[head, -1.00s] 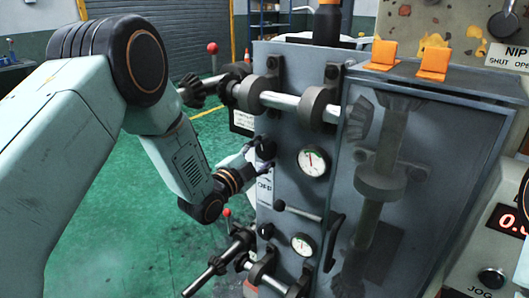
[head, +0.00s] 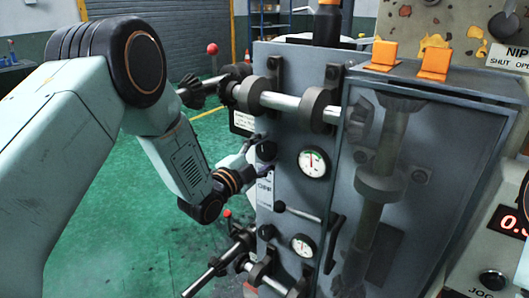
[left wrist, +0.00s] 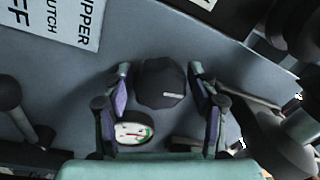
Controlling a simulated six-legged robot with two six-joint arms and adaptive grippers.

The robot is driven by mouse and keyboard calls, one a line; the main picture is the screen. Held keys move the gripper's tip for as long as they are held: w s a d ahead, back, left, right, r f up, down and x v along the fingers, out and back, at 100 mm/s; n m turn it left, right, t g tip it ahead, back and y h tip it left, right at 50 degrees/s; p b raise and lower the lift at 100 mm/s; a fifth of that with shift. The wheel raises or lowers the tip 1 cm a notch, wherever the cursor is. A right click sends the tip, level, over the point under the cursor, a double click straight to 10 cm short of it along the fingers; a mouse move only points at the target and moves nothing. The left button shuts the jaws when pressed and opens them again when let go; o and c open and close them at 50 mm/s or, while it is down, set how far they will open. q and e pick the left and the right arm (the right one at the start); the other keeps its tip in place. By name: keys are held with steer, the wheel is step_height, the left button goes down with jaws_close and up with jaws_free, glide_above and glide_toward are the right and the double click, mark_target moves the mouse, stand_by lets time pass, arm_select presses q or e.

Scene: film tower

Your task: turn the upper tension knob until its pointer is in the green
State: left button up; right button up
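The upper tension knob (head: 266,150) is a dark round knob on the grey machine's front. In the left wrist view the knob (left wrist: 160,84) has a pale mark on its face. My left gripper (head: 256,160) is at the knob. In the left wrist view its fingers (left wrist: 160,76) stand on both sides of the knob, with narrow gaps visible, so it looks open. The upper dial (head: 312,162) is right of the knob, white with a green sector at its top. It also shows in the left wrist view (left wrist: 132,132). The needle's exact position is too small to tell. My right gripper is not in view.
A lower knob (head: 266,232) and lower dial (head: 302,245) sit below. A lever (head: 298,212) juts out between the dials. A roller shaft (head: 280,100) crosses above. A label plate (head: 265,190) is just under the gripper. Green floor is open at left.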

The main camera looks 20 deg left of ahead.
arm_select(q)
steer(key=shift+o, duration=0.8)
steer(key=shift+s, duration=0.1)
steer(key=r+v, duration=0.1)
steer(key=v, duration=1.1)
steer(key=shift+f, duration=0.4)
